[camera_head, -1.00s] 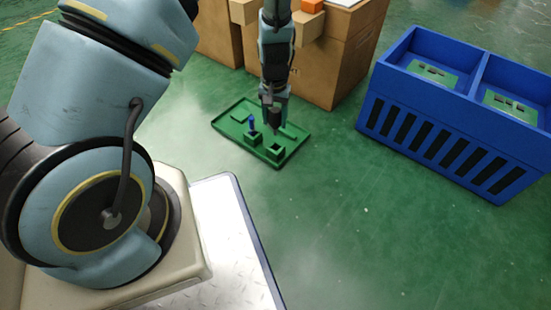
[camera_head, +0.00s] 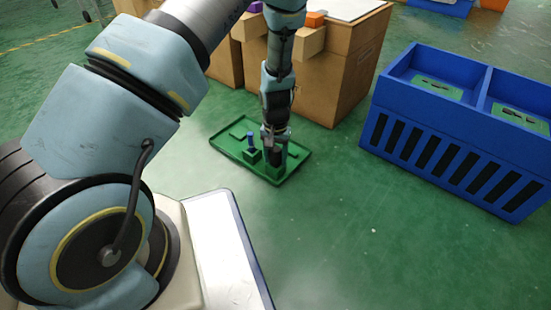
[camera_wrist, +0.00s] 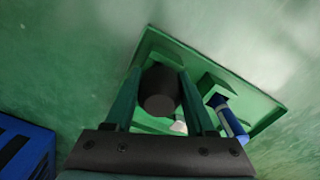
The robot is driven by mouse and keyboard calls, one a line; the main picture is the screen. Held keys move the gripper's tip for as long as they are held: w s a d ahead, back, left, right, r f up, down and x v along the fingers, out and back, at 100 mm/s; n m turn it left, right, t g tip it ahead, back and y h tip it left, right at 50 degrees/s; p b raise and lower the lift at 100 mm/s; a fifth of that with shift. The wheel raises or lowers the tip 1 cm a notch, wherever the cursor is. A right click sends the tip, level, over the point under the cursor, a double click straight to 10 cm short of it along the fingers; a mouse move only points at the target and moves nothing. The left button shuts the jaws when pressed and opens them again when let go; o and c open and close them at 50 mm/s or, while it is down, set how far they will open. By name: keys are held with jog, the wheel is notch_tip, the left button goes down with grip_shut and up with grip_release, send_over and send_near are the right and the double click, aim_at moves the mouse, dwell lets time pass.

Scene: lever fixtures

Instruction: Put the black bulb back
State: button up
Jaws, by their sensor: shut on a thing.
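My gripper (camera_head: 275,155) points down over the front right part of a green tray (camera_head: 298,158) on the floor. It is shut on the black bulb (camera_wrist: 159,91), which shows as a dark cylinder between the two fingers in the wrist view. The bulb's lower end is hidden there. In the head view the bulb appears at or just above the front right green socket (camera_head: 274,170); I cannot tell whether it is seated. A blue bulb (camera_wrist: 228,117) stands in another green socket beside it, also seen in the head view (camera_head: 250,140).
Brown boxes (camera_head: 338,75) stand behind the tray, with an orange block (camera_head: 315,19) on top. A blue two-compartment crate (camera_head: 450,135) stands to the right. The floor between tray and crate is clear.

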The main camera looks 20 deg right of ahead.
jog(key=shift+f, duration=0.1)
jog(key=o, duration=0.8)
jog(key=shift+o, duration=0.2)
notch_tip(320, 180, up, 12)
jog(key=p, duration=0.6)
jog(key=shift+w+a+r, duration=0.1)
jog(key=shift+a+r, duration=0.1)
jog(key=shift+r, duration=0.15)
jog(key=w+a+r+n+h, duration=0.15)
jog(key=a+r+n, duration=0.25)
jog(key=a+r, duration=1.1)
jog(key=s+a+r+n, duration=0.1)
jog(key=s+a+r, duration=0.1)
jog(key=a+r, duration=0.2)
jog(key=s+a+r+n+t+y, duration=0.1)
jog(key=s+a+r, duration=0.2)
jog(key=a, duration=0.7)
jog(key=shift+s+a+r+t, duration=0.2)
jog(key=shift+a+r+t, duration=0.1)
jog(key=shift+r, duration=0.1)
